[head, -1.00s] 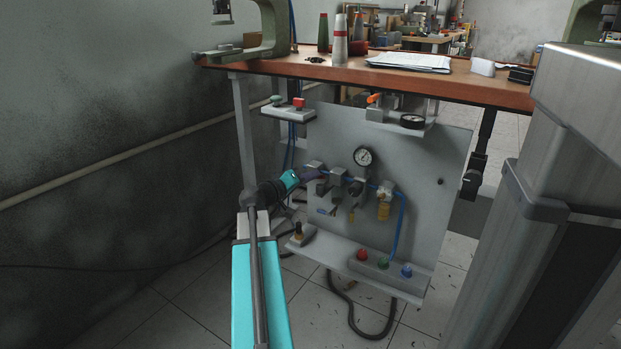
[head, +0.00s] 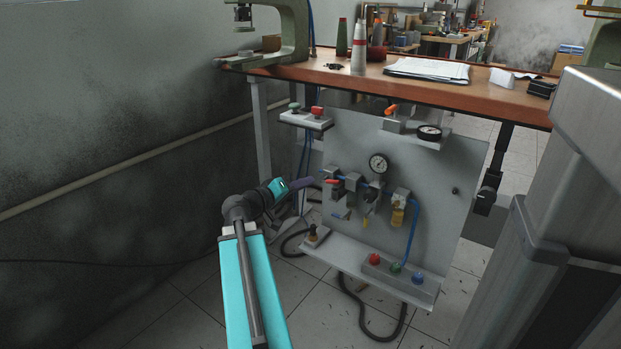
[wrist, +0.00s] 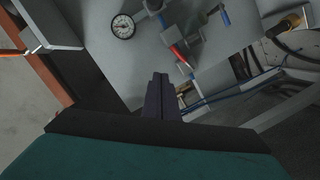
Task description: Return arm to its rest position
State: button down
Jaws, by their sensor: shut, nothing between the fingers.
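My arm reaches forward from the bottom of the head view, with its teal and dark links left of the grey pneumatic panel (head: 448,215). My gripper (head: 310,181) is at the left edge of that panel, near the row of valves and fittings, small in this view. In the wrist view the dark fingers of my gripper (wrist: 160,78) are together, with nothing between them. The pressure gauge (wrist: 123,26) and a red-handled valve (wrist: 180,54) lie beyond the fingertips. I cannot tell the exact gap to the panel.
A wooden workbench (head: 330,72) stands above the panel, with a press (head: 290,40) at its left end. A shelf with red, green and blue buttons (head: 396,267) juts out low. A large metal column (head: 590,150) stands at right. The floor at left is mostly open.

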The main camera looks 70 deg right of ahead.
jog(key=shift+w+a+r, duration=0.1)
jog(key=shift+w+a, duration=0.05)
jog(key=shift+a, duration=0.35)
